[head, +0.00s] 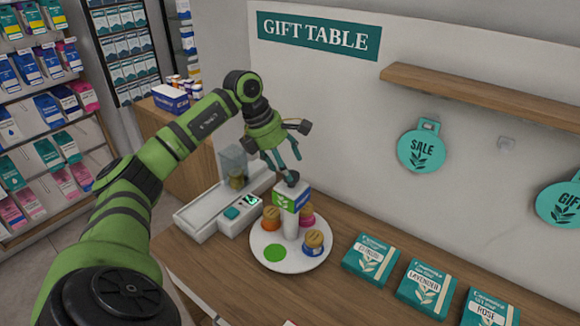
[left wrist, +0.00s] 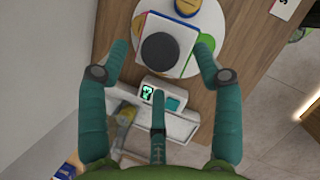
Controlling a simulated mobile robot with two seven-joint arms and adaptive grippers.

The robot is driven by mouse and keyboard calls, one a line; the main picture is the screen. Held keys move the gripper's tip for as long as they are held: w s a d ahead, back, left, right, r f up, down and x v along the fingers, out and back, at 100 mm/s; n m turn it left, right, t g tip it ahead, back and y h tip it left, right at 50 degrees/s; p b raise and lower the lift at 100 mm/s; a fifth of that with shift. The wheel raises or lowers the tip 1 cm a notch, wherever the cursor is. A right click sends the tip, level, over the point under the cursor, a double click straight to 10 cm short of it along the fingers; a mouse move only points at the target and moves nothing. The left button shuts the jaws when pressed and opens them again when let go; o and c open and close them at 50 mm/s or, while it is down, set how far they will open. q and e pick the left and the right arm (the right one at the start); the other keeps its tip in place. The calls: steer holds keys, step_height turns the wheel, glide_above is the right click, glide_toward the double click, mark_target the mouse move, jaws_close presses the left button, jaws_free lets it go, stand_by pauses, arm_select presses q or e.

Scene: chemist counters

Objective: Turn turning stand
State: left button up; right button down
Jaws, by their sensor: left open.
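The turning stand has a white round base (head: 297,262), a central post with a green, white and blue sign block (head: 291,200), and a dark round knob (head: 291,178) on top. Jars with tan lids stand on the base: orange (head: 271,219), pink (head: 306,218) and blue (head: 313,243). A green spot (head: 275,252) marks the front of the base. My left gripper (head: 285,168) is open, pointing down just above the knob. In the left wrist view the knob (left wrist: 160,48) lies between its spread fingers; contact cannot be told. My right gripper is not in view.
A white scale (head: 228,212) with a clear container (head: 234,165) stands left of the stand. Boxes labelled Lavender (head: 425,288) and Rose (head: 490,310), plus another box (head: 371,257), lie to the right. A wall and shelf (head: 480,100) rise behind. Bare wood (head: 225,270) shows in front.

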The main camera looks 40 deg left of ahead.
arm_select(q)
steer(key=shift+p+x, duration=0.45)
steer(key=shift+x, duration=1)
jaws_close()
